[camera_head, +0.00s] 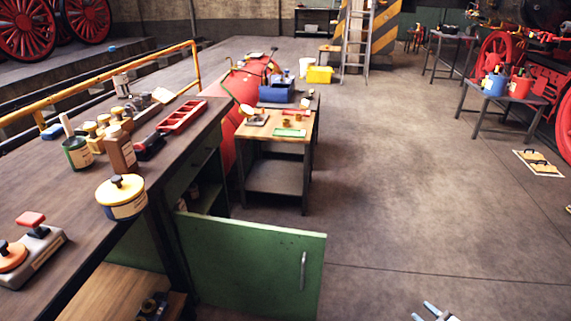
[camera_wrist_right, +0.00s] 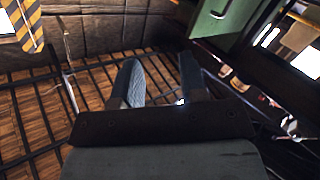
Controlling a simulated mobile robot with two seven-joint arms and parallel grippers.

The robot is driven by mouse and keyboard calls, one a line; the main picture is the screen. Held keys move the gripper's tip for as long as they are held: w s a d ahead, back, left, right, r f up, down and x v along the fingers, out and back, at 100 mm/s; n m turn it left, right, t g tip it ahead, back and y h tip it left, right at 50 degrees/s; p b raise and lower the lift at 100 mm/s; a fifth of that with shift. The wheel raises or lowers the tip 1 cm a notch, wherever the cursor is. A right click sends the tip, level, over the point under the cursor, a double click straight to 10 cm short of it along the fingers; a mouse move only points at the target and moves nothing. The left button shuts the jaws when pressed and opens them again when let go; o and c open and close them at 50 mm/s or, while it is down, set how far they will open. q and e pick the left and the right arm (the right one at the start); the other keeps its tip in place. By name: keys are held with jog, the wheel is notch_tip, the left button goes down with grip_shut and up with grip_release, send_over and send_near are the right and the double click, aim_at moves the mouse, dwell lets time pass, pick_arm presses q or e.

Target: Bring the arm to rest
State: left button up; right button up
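My right gripper (camera_head: 428,312) shows at the bottom edge of the head view, low over bare floor and right of the open green cabinet door (camera_head: 252,262). In the right wrist view its two fingers (camera_wrist_right: 160,64) stand apart with nothing between them, so it is open and empty. It touches nothing that I can see. Most of the right arm is outside the head view. I cannot make out my left gripper in either view.
A long workbench (camera_head: 72,215) with tins, bottles and a red tray (camera_head: 183,117) runs along the left. A small wooden-topped table (camera_head: 275,180) stands behind the door. A side table (camera_head: 505,90) stands at the right. The middle floor (camera_head: 400,180) is clear.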

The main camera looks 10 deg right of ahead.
jog(key=s+a+r+g, duration=0.2)
jog(key=s+a+r, duration=0.2)
jog(key=a, duration=0.3)
jog(key=s+a+r+g, duration=0.25)
jog(key=s+a, duration=0.25)
jog(key=a, duration=0.3)
jog(key=s+a+r+g, duration=0.2)
jog(key=s+a+r, duration=0.25)
jog(key=a, duration=0.25)
jog(key=w+a+r+m+t, duration=0.25)
jog(key=a+m, duration=0.25)
jog(key=a, duration=0.6)
pick_arm(q)
notch_tip(320, 180, up, 16)
jog(key=s+a+p, duration=0.1)
jog(key=p, duration=2.2)
jog(key=shift+s+a+y, duration=0.2)
jog(key=shift+a+y, duration=0.1)
jog(key=shift+a, duration=0.1)
pick_arm(e)
notch_tip(320, 180, up, 16)
jog(key=s+d+g, duration=0.1)
jog(key=s+d, duration=0.1)
jog(key=shift+h, duration=0.4)
